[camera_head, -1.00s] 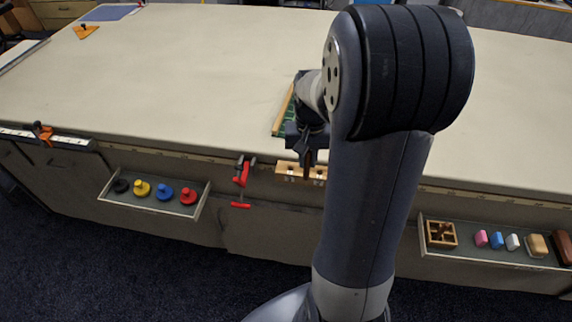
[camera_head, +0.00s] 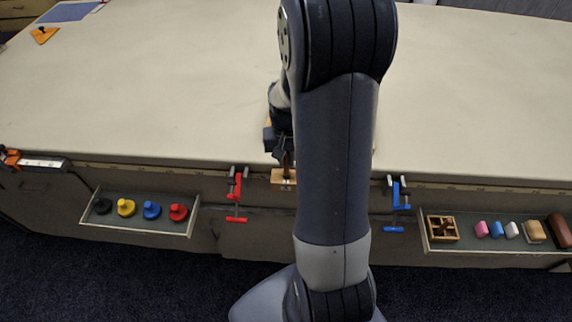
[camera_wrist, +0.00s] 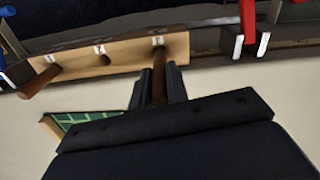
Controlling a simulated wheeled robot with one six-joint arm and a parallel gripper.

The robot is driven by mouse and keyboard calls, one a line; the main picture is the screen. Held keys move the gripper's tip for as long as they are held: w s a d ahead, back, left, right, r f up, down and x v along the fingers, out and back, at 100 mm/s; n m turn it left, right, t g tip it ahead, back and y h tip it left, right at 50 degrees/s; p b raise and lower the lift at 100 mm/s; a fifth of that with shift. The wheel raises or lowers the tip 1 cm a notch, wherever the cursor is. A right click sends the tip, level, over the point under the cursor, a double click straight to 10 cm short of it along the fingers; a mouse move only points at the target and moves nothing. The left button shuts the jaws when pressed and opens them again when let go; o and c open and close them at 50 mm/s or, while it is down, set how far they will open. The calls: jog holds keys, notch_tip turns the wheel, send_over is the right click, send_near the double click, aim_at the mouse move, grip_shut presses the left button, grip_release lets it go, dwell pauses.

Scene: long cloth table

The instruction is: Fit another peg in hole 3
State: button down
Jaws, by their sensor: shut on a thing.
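The wooden hole block (camera_head: 283,178) is at the table's front edge; it also shows in the wrist view (camera_wrist: 125,54), with small labels too blurred to read surely. My gripper (camera_wrist: 160,82) is shut on a brown peg (camera_wrist: 158,68). The peg's far end meets the block at its right label in that view; I cannot tell how deep it sits. Another brown peg (camera_wrist: 38,82) stands in the block's left hole there. The middle hole (camera_wrist: 104,60) is empty. In the head view my gripper (camera_head: 286,158) is just above the block, partly behind my arm.
A red clamp (camera_head: 236,190) and a blue clamp (camera_head: 396,195) flank the block on the table edge. A left tray (camera_head: 140,226) holds coloured knobbed pieces; a right tray (camera_head: 470,243) holds a wooden box and blocks. A green board (camera_wrist: 75,117) lies on the table. The tabletop (camera_head: 150,90) is mostly clear.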

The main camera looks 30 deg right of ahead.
aim_at(287, 166)
jog(key=shift+f, duration=1.65)
jog(key=shift+f, duration=0.1)
jog(key=shift+f, duration=0.15)
jog(key=c, duration=1.4)
grip_release()
notch_tip(287, 166, up, 13)
jog(key=shift+f, duration=0.2)
